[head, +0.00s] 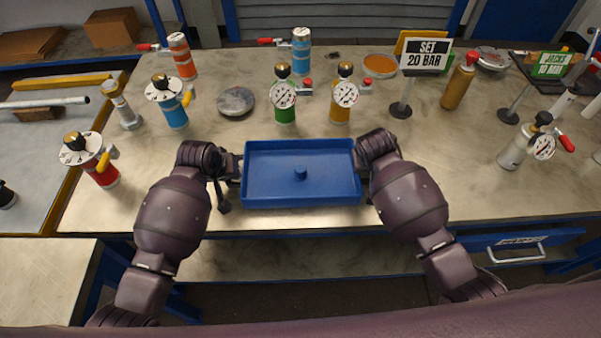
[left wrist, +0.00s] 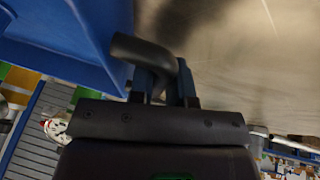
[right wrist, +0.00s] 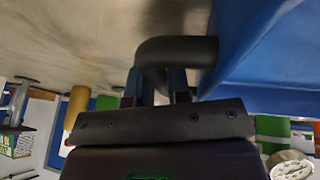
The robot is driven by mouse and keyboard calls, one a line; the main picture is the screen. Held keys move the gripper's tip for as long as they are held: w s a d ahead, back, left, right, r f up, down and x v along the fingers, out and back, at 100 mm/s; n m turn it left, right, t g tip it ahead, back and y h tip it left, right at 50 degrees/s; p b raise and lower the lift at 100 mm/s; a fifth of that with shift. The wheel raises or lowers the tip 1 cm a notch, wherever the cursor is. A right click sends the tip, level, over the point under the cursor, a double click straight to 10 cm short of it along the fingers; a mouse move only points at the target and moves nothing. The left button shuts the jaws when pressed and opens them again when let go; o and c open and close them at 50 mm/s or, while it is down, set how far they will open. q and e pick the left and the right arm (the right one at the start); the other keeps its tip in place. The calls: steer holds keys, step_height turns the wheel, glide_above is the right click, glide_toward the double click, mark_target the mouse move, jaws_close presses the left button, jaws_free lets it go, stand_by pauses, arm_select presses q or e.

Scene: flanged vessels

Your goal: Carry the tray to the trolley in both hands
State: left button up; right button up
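The blue tray (head: 262,190) is in the middle of the head view, near the bench's front edge. It looks level and holds only a small blue peg at its centre. I cannot tell whether it touches the bench. My left gripper (head: 228,182) is at its left side, with a dark curved handle (left wrist: 145,48) between the fingers in the left wrist view. My right gripper (head: 364,172) is at its right side, likewise around a dark handle (right wrist: 180,50). Both look shut on the handles. A pale-topped surface (head: 45,275) at lower left may be the trolley; I cannot tell.
Green (head: 285,110) and yellow (head: 340,110) gauge vessels stand just behind the tray. A red vessel (head: 105,172) stands left of my left arm, a grey one (head: 513,152) to the right. A SET 20 BAR sign (head: 426,56) stands behind. The bench's front right is clear.

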arm_select(q)
jaws_close()
arm_select(e)
jaws_close()
arm_select(q)
steer(key=shift+r, duration=0.15)
arm_select(e)
steer(key=shift+r, duration=0.15)
